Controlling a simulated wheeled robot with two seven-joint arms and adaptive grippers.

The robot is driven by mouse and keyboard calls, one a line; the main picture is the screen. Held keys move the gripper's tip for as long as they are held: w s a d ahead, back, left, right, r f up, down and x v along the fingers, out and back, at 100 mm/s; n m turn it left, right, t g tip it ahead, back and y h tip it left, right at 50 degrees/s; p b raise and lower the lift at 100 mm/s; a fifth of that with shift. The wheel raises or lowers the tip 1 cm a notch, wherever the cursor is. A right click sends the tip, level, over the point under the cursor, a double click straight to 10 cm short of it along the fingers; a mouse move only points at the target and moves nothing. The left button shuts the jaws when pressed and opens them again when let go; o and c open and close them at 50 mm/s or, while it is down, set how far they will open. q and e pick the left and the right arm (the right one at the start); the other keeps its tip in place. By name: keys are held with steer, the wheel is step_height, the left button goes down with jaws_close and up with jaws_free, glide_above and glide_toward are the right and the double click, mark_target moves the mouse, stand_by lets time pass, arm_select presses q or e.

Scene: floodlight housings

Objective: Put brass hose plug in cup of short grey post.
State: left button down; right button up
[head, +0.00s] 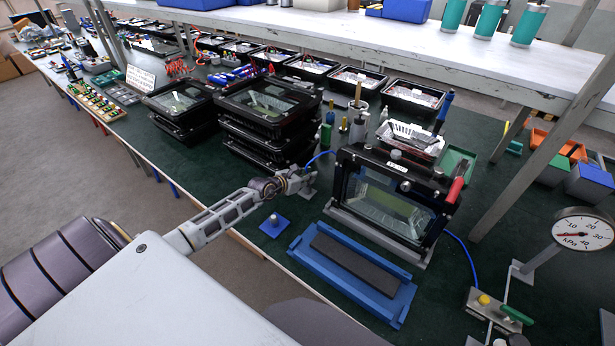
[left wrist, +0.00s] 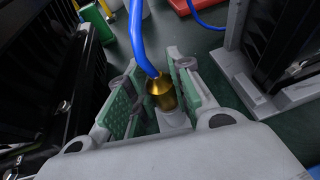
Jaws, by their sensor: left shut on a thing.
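The brass hose plug (left wrist: 161,92) is on the end of a blue hose (left wrist: 139,35) in the left wrist view. My left gripper (head: 302,180) is shut on it, with a green-padded finger on either side. My right gripper is not in view.
A floodlight housing (head: 385,200) stands upright just right of the gripper. Stacked black housings (head: 262,120) stand to its left. A blue tray with a dark strip (head: 352,262) and a small blue base with a knob (head: 274,226) lie in front. Thin posts (head: 343,125) stand behind.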

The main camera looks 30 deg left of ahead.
arm_select(q)
steer(key=c, duration=1.3)
jaws_free()
steer(key=shift+r, duration=0.1)
steer(key=shift+p+v, duration=0.55)
steer(key=shift+v, duration=5.4)
